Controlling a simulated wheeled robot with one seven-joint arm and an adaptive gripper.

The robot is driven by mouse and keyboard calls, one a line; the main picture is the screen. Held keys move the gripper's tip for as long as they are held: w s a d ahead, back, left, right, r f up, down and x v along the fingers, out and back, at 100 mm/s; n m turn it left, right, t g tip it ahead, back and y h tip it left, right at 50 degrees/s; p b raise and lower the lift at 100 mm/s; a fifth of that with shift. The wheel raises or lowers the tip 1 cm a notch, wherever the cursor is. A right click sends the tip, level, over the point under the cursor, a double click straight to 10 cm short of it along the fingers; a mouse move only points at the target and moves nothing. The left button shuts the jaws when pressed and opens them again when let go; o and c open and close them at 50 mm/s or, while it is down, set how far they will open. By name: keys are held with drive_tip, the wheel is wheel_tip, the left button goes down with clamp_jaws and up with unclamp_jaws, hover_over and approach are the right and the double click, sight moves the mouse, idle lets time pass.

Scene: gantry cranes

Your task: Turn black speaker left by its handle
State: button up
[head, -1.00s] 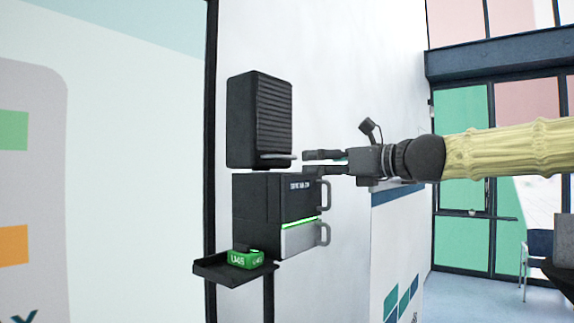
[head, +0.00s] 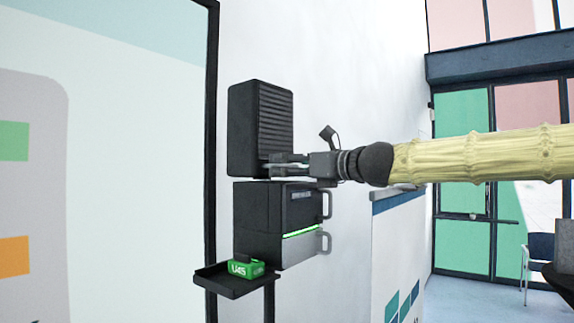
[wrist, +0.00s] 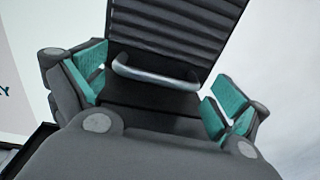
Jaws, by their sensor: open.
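The black speaker (head: 260,128) with a ribbed front is mounted on the white wall, and it also shows in the wrist view (wrist: 175,30). Its silver handle (wrist: 155,75) is a curved bar low on the ribbed front. My gripper (head: 275,164) is at the lower front of the speaker in the head view, where it largely hides the handle. In the wrist view my gripper (wrist: 158,88) is open, with teal-padded fingers on either side of the handle. The handle lies between the fingers, and I see no finger touching it.
Just below the speaker is a black box (head: 262,215) with a green light strip and two side handles. A small tray (head: 222,283) holding a green block (head: 246,268) sits below it. A white counter (head: 395,250) stands to the right.

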drive_tip(key=shift+w+a, duration=0.2)
drive_tip(key=shift+w, duration=0.15)
drive_tip(key=shift+a, duration=0.1)
drive_tip(key=shift+a, duration=0.1)
drive_tip(key=shift+s+r, duration=0.1)
drive_tip(key=c, duration=1.3)
drive_tip(key=shift+o, duration=0.2)
